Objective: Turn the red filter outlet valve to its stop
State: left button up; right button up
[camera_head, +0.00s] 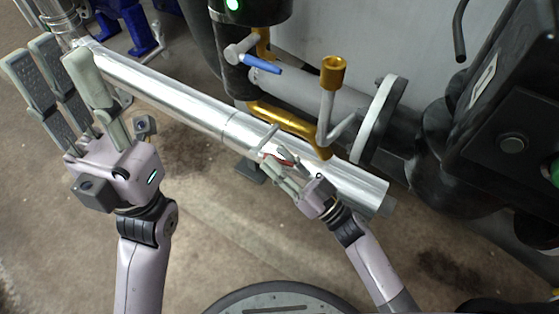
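The red valve handle (284,161) shows as a small red patch at the silver pipe, right of the picture's middle. Most of it is hidden by the fingers of my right gripper (273,170). These fingers are at the handle and overlap it in the picture. I cannot tell whether they grip it or only touch it. My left gripper (58,68) is open and empty, with its fingers spread and pointing up at the far left, well away from the red handle.
The silver pipe (170,97) runs diagonally across the picture. Behind the red handle are a blue-handled valve (262,64), a brass pipe (285,117) and a brass cup-shaped fitting (333,72). Dark machinery (510,120) fills the right. Brown floor lies below the pipe.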

jog(key=shift+w+a+r, duration=0.1)
jog(key=shift+w, duration=0.05)
grip_shut()
dwell(0.4)
dwell(0.5)
